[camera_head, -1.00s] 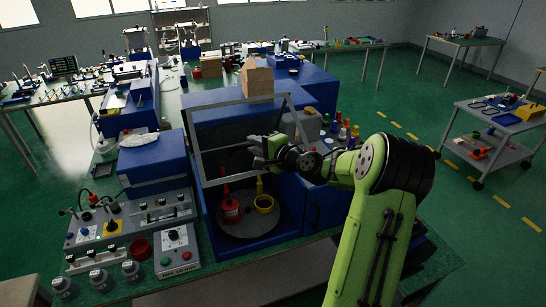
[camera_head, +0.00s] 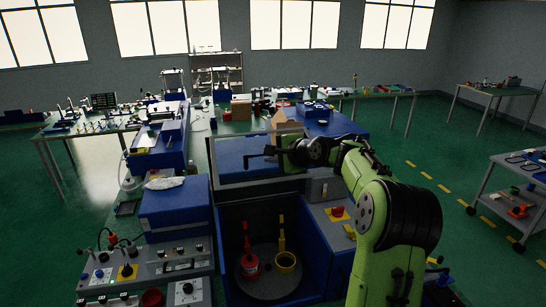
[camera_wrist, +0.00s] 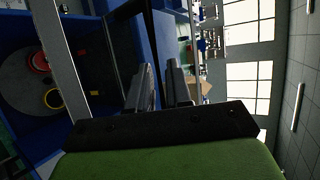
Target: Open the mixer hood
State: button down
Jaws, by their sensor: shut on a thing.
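The mixer is a blue box (camera_head: 316,250) with its front and inside open to view in the head view. Its hood is a clear panel in a grey frame (camera_head: 262,184), raised and tilted back above the box. My gripper (camera_head: 277,154) is at the hood's upper right part, shut on a dark bar of it; the exact contact is small here. In the wrist view my gripper (camera_wrist: 158,80) has its fingers either side of a thin dark bar, and the grey hood frame (camera_wrist: 62,55) runs alongside.
Inside the mixer, a red container (camera_head: 250,266) and a yellow cup (camera_head: 286,262) stand on a round dark plate (camera_head: 268,287). A blue box (camera_head: 175,209) and a control panel (camera_head: 150,272) stand to the left. A cardboard box (camera_head: 288,128) is behind the hood.

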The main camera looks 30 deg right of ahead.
jog(key=shift+f, duration=0.1)
jog(key=c, duration=1.4)
grip_release()
jog(key=shift+d, duration=0.1)
jog(key=b+v, duration=0.1)
jog(key=v, duration=1.4)
jog(key=shift+s+b, duration=0.3)
jog(key=shift+s, duration=0.05)
